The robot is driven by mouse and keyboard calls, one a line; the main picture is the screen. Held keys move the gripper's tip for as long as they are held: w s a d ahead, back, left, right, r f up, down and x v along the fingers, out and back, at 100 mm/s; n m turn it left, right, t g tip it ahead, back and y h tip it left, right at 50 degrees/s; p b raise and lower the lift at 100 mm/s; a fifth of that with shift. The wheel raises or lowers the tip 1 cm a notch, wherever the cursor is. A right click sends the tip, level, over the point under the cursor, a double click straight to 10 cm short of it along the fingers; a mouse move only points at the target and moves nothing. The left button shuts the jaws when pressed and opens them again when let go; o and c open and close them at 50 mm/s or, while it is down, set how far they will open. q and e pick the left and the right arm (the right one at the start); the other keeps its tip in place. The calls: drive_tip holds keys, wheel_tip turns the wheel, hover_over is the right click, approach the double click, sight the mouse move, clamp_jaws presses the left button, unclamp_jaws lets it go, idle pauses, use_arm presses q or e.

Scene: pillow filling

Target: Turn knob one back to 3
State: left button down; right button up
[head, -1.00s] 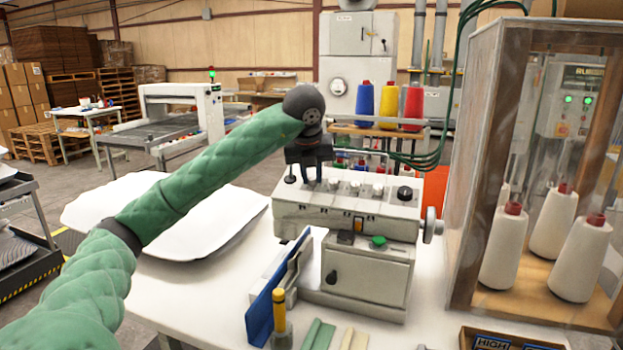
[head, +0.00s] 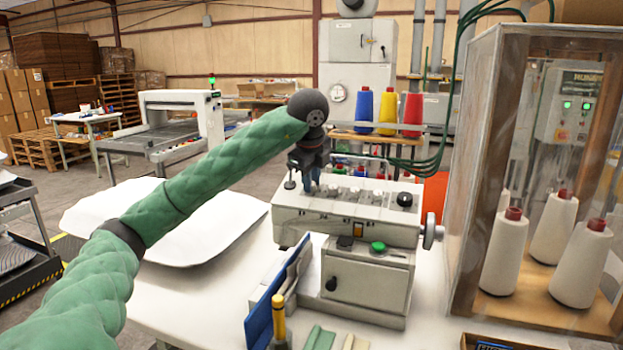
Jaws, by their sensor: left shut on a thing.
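The control box (head: 340,224) is a worn white machine on the white table, with a row of knobs along its top. My left gripper (head: 312,184) points down at the left end of that row and is shut on knob one, which its fingers mostly hide. The other pale knobs (head: 355,193) and a black knob (head: 404,200) stand free to the right. The number marks around knob one are too small and covered to read. My right gripper is not in view.
A white pillow (head: 170,222) lies on the table left of the box. A blue panel (head: 265,306) and a yellow-handled tool (head: 279,318) stand in front. A glass case (head: 461,170) with thread cones is close on the right.

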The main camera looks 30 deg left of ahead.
use_arm(q)
drive_tip(key=n, duration=0.4)
idle(0.5)
drive_tip(key=c, duration=1.3)
unclamp_jaws()
drive_tip(key=shift+o, duration=0.2)
drive_tip(key=shift+r, duration=0.1)
drive_tip(key=a+v, duration=0.1)
drive_tip(key=v, duration=0.6)
drive_tip(key=shift+d+r+p, duration=0.3)
drive_tip(key=shift+d+p, duration=0.05)
drive_tip(key=shift+d, duration=0.05)
